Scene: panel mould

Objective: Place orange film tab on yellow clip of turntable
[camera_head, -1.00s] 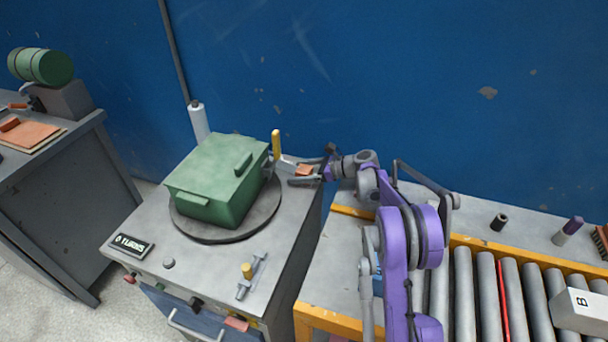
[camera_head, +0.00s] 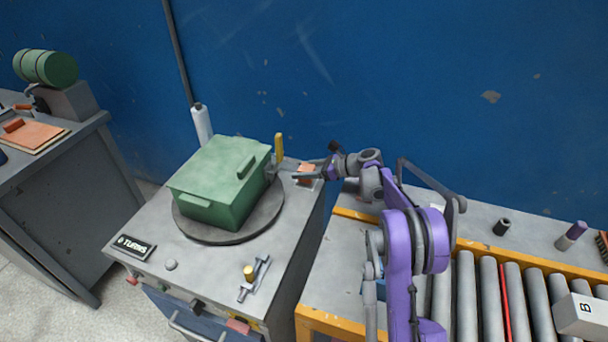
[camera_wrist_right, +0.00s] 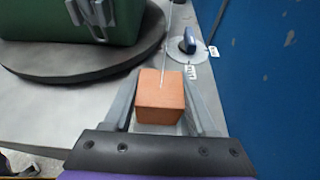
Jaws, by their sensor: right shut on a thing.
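The orange film tab (camera_head: 306,174) is a small block at the right back edge of the turntable's stand. It also shows in the right wrist view (camera_wrist_right: 160,96), between the two fingers. My right gripper (camera_head: 305,171) is shut on it, right of the round turntable (camera_head: 262,216). A thin pale line of film runs up from the tab in the wrist view. A yellow upright piece (camera_head: 279,147) stands behind the green box. A yellow knob on a grey bar (camera_head: 249,272) lies at the front of the stand. I cannot tell which is the clip. My left gripper is out of view.
A green box (camera_head: 218,177) sits on the turntable, close to my gripper. A blue knob on a pale dial (camera_wrist_right: 187,42) lies beyond the tab. A roller conveyor (camera_head: 490,298) is at right.

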